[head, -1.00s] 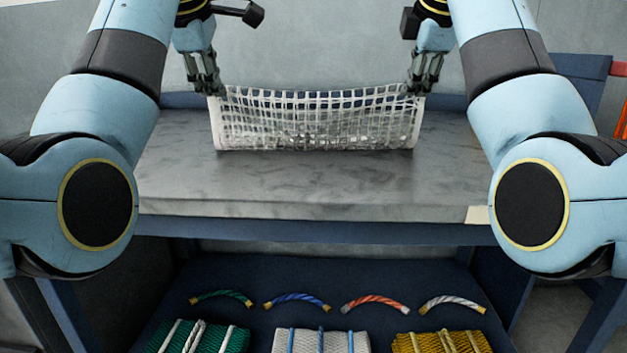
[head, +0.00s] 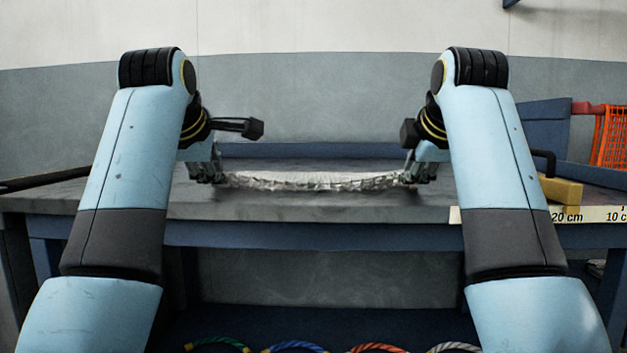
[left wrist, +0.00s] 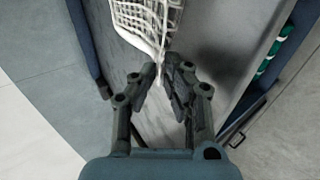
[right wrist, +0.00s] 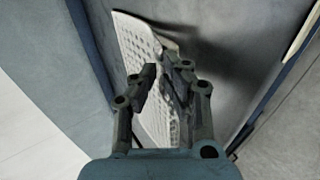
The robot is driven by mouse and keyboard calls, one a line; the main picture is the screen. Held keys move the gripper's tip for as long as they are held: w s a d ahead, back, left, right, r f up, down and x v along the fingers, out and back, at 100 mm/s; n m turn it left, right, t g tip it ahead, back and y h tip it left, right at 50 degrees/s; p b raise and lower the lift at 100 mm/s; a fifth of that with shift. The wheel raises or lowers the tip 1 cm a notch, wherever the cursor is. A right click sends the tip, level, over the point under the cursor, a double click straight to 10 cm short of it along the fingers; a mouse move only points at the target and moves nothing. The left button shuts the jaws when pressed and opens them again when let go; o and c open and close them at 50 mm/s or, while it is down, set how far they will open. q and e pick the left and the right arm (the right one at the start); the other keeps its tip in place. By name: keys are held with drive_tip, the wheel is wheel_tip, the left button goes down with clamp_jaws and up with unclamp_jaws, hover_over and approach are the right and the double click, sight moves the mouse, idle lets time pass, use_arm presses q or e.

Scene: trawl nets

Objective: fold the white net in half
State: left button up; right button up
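The white net (head: 315,182) stretches between my two grippers, low over the grey bench top, and shows as a thin, bunched strip in the head view. Whether it lies folded over itself is not clear from this low angle. My left gripper (head: 207,178) is shut on its left end; in the left wrist view the net (left wrist: 140,18) runs up from the fingertips (left wrist: 163,72). My right gripper (head: 422,176) is shut on its right end; in the right wrist view the net (right wrist: 138,40) spreads behind the fingers (right wrist: 166,68), which hide part of it.
The bench top (head: 310,210) is clear in front of the net. A yellow block (head: 561,191) and a ruler strip (head: 590,215) lie at the right. An orange net (head: 609,136) hangs at the far right. Coloured rope pieces (head: 293,347) lie on the lower shelf.

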use_arm(q)
drive_tip(key=o, duration=0.7)
drive_tip(key=shift+c, duration=0.2)
use_arm(e)
drive_tip(key=o, duration=0.7)
drive_tip(key=shift+c, duration=0.2)
use_arm(q)
drive_tip(key=s+r, duration=0.6)
drive_tip(key=r, duration=0.3)
use_arm(e)
drive_tip(key=s+r, duration=0.6)
drive_tip(key=r, duration=0.3)
